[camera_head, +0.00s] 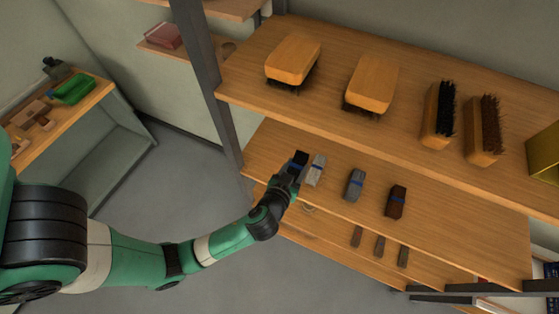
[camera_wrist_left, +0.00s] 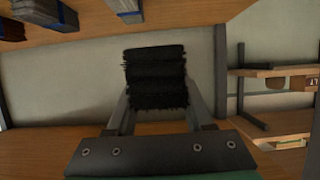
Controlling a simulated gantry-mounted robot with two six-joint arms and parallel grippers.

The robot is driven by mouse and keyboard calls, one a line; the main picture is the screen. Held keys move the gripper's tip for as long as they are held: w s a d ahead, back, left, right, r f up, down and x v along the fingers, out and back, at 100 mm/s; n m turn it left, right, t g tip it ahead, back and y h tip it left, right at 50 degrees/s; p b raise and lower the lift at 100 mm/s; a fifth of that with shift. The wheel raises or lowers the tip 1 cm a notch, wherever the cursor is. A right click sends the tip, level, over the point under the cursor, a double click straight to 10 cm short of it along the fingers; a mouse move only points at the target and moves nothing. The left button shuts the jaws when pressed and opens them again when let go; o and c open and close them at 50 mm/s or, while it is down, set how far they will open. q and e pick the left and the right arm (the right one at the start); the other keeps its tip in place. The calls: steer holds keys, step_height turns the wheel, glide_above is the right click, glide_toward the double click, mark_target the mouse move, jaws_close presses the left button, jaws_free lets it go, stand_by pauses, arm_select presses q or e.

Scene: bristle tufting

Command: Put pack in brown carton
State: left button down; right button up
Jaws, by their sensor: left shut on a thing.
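My left gripper (camera_head: 291,174) is shut on a black bristle pack (camera_head: 299,157) with a blue band, at the left end of the middle shelf. In the left wrist view the black pack (camera_wrist_left: 156,78) sits between the two fingers, its bristles facing me. I cannot tell whether it touches the shelf. A pale grey pack (camera_head: 316,170) stands just right of the held one, then a darker grey pack (camera_head: 354,185) and a brown pack (camera_head: 397,202). I cannot make out a brown carton for sure. My right gripper is not in view.
The upper shelf (camera_head: 330,98) holds wooden brush blocks, two upright brushes and a yellow box (camera_head: 544,153) at the right edge. A grey post (camera_head: 205,80) stands left of the shelves. A side bench holds a green tray (camera_head: 73,89). Floor between is open.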

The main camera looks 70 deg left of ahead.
arm_select(q)
steer(key=shift+a+f+b, duration=0.15)
steer(key=shift+b, duration=0.2)
steer(key=a+f+b, duration=0.4)
steer(key=a+b, duration=0.3)
steer(key=b, duration=0.2)
glide_above(280, 158)
steer(key=d, duration=0.1)
steer(key=f, duration=0.2)
steer(key=f+p, duration=0.1)
steer(key=f, duration=0.1)
steer(key=shift+s+d, duration=0.1)
steer(key=shift+s, duration=0.1)
steer(key=shift+f, duration=0.2)
steer(key=f, duration=0.1)
steer(key=a+f, duration=0.1)
steer(key=f, duration=0.1)
steer(key=shift+a+f+b, duration=0.15)
steer(key=shift+f+b, duration=0.05)
steer(key=shift+b, duration=0.2)
steer(key=shift+w+f, duration=0.1)
steer(key=shift+f, duration=0.1)
